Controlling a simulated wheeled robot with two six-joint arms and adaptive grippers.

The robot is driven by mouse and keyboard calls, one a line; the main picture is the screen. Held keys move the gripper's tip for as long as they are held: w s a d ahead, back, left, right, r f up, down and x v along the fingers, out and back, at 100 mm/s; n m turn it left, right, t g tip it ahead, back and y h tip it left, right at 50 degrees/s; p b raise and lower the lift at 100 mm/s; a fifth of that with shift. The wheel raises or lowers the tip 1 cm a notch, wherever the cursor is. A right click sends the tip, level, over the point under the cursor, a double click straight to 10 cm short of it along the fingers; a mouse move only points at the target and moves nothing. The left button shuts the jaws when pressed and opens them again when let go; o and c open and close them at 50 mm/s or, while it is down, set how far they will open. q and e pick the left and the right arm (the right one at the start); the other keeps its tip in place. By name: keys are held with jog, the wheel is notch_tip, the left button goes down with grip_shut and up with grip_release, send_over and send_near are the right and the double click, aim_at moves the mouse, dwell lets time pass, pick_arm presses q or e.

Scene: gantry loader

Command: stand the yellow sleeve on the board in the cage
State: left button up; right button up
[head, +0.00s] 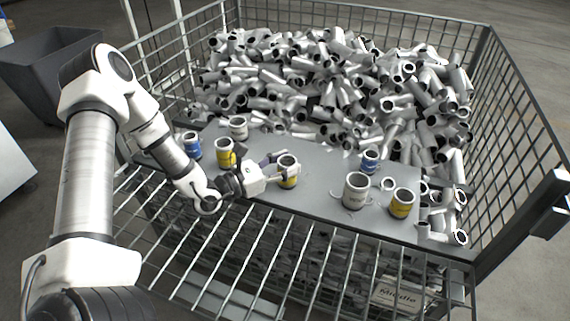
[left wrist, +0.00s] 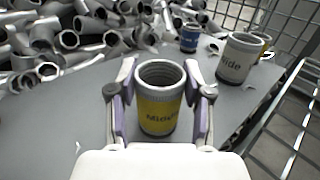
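A yellow sleeve (head: 289,180) with grey rims is upright at the middle of the grey board (head: 318,196) in the cage. In the left wrist view the sleeve (left wrist: 158,118) shows its open top and part of a printed word. My left gripper (head: 281,168) has one finger on each side of it. In the left wrist view the fingers (left wrist: 161,88) sit very close to its sides; whether they press on it is unclear. The sleeve appears at board level, though its bottom contact is hard to see. My right gripper is not in view.
Other yellow sleeves (head: 225,157) (head: 402,205), blue sleeves (head: 193,146) (head: 370,162) and grey sleeves (head: 238,128) (head: 356,191) stand on the board. Many grey pipe pieces (head: 330,85) are heaped behind. Wire cage walls (head: 515,130) surround everything.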

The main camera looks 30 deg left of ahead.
pick_arm(q)
jog(key=o, duration=0.4)
jog(key=shift+c, duration=0.2)
jog(key=shift+r, duration=0.15)
jog(key=p+v, duration=0.3)
jog(key=v, duration=0.2)
jog(key=p+v, duration=0.4)
jog(key=v, duration=0.2)
jog(key=shift+s+a+r, duration=0.15)
jog(key=shift+r, duration=0.1)
jog(key=shift+s+a+f, duration=0.1)
jog(key=shift+s, duration=0.15)
jog(key=shift+f, duration=0.15)
